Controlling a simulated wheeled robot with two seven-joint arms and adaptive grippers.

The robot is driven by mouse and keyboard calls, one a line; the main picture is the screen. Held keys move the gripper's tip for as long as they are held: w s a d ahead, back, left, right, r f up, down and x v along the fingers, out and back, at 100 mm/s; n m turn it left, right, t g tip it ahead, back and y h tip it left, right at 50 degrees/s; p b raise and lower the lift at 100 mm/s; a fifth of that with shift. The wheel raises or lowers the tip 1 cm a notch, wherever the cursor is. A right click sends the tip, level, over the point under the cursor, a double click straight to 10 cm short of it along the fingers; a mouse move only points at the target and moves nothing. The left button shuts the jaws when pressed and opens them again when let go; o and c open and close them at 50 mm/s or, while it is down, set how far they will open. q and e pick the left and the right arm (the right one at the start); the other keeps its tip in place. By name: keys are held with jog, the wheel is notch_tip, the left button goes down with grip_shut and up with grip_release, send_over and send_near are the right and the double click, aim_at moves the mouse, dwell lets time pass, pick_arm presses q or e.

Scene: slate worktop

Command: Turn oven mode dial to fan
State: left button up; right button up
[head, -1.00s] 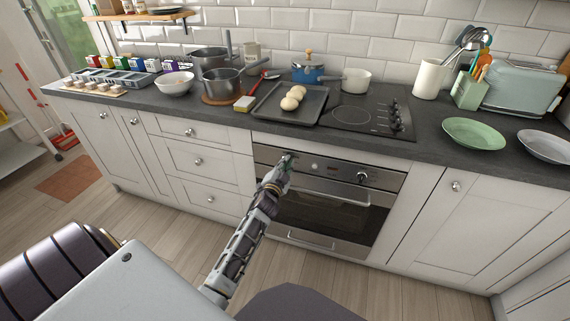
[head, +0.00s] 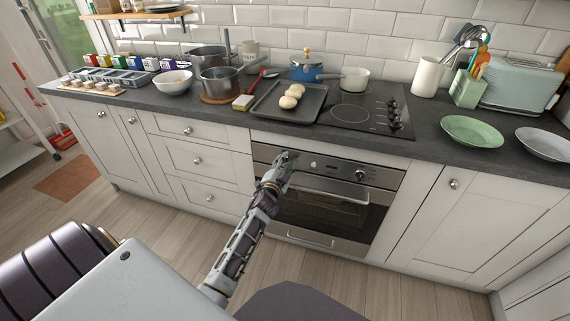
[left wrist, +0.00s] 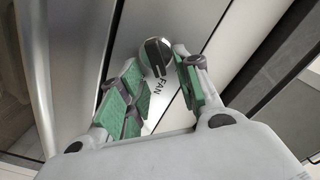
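The oven mode dial (left wrist: 154,50) shows in the left wrist view as a round metal knob with a dark bar across it. One end of the bar points towards the printed word FAN (left wrist: 157,85) on the steel panel. My left gripper (left wrist: 160,62) is at the dial, with its green-padded fingers spread on either side of the knob; they look open, with small gaps beside it. In the head view my left gripper (head: 285,160) is at the left end of the oven's control panel (head: 335,168) and hides the dial. My right gripper is not in view.
A second knob (head: 361,175) is at the panel's right end. The oven door handle (head: 325,194) runs just below the panel. The worktop (head: 425,150) overhangs above, with a baking tray (head: 272,103) and hob (head: 350,115) on it. The floor in front is clear.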

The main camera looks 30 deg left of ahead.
pick_arm(q)
jog(key=v, duration=1.2)
dwell(0.8)
dwell(0.6)
